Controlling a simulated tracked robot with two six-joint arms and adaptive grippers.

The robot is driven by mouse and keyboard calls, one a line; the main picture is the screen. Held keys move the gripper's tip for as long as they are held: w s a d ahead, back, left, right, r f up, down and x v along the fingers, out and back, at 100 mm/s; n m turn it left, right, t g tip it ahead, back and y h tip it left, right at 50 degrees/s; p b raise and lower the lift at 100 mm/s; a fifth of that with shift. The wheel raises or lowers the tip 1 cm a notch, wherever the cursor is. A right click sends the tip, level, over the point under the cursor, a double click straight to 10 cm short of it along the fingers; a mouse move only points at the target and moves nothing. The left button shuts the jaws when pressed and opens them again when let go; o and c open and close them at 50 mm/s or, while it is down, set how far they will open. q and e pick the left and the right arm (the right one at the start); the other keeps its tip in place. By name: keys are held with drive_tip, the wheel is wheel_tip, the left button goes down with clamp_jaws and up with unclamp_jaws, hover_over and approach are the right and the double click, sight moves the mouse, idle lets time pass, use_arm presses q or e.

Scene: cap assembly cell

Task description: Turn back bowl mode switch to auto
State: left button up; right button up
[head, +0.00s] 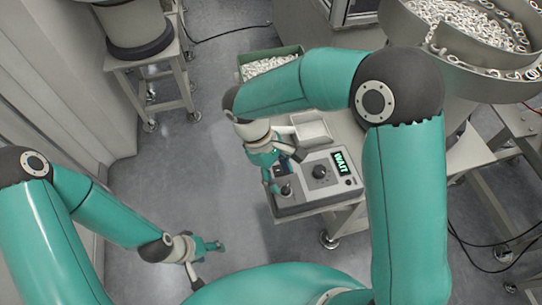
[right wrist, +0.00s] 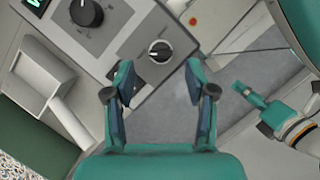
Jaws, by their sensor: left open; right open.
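A grey control box (head: 300,205) on a stand has a lit display reading WAIT (head: 341,163). A large black knob (head: 319,171) sits on it, also seen in the right wrist view (right wrist: 87,13). A smaller rotary switch (head: 286,190) with a pale pointer bar sits near the box edge; it shows in the right wrist view (right wrist: 159,52). Labels are too small to read. My right gripper (head: 284,172) is open over the box; in the right wrist view its fingers (right wrist: 158,66) straddle the small switch's line, apart from it. My left gripper (head: 209,265) is open and empty above the floor.
A green crate (head: 243,76) of rings stands further back. A large bowl (head: 405,38) of rings is at the upper right, another bowl (head: 135,25) at the upper left. The floor between is clear.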

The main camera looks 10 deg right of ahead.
drive_tip(key=v, duration=0.7)
drive_tip(key=shift+r, duration=0.3)
drive_tip(key=shift+a, duration=0.1)
